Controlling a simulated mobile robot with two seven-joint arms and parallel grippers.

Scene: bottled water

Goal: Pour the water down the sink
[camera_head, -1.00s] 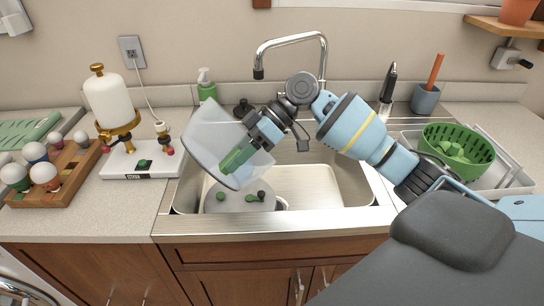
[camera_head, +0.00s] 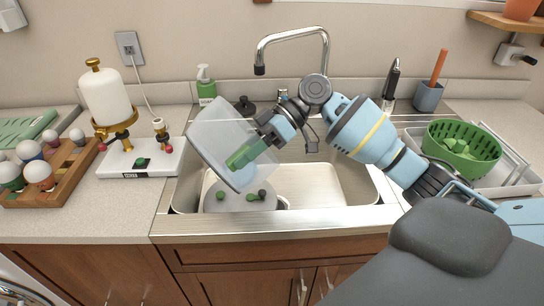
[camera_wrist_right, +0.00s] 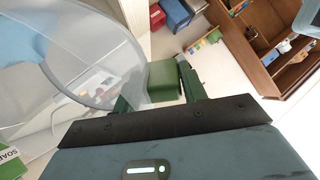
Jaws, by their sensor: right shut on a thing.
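A clear, pale container (camera_head: 212,135) with a green handle (camera_head: 243,156) is held tilted above the left part of the steel sink (camera_head: 335,188). My right gripper (camera_head: 262,142) is shut on the green handle. In the right wrist view the handle (camera_wrist_right: 164,82) sits between the fingers, and the container's rounded clear wall (camera_wrist_right: 85,55) fills the upper left. I cannot tell how much water is in it. The curved tap (camera_head: 326,50) stands behind the sink. My left gripper is not in view.
A round grey item with green knobs (camera_head: 225,203) lies in the sink below the container. A soap bottle (camera_head: 207,88) stands behind. A scale (camera_head: 150,165) and wooden egg-like holder (camera_head: 60,170) are left. A green colander (camera_head: 462,150) is right.

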